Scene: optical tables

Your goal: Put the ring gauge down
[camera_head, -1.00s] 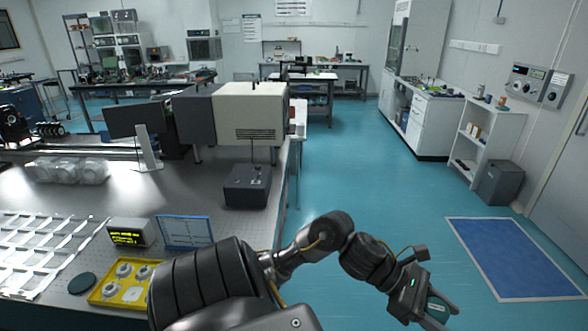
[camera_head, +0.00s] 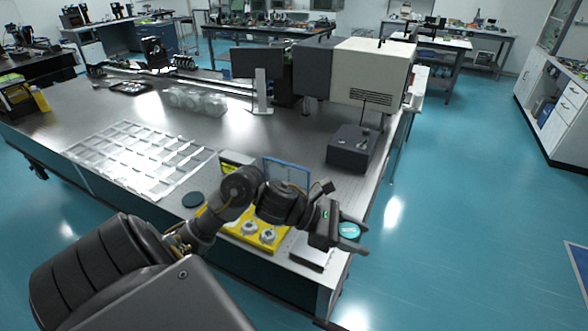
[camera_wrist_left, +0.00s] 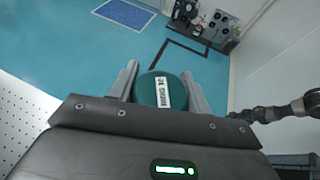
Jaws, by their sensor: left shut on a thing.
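The ring gauge (camera_head: 350,230) is a round teal piece between the fingers of my left gripper (camera_head: 352,237). In the left wrist view the ring gauge (camera_wrist_left: 150,90) shows a white label with dark print, and the fingers of my left gripper (camera_wrist_left: 164,88) close on its two sides. In the head view it is in the air near the right front corner of the optical table (camera_head: 225,110). My right gripper is not in view.
A yellow tray (camera_head: 238,232) with white round parts stands left of the gripper, partly behind my arm.

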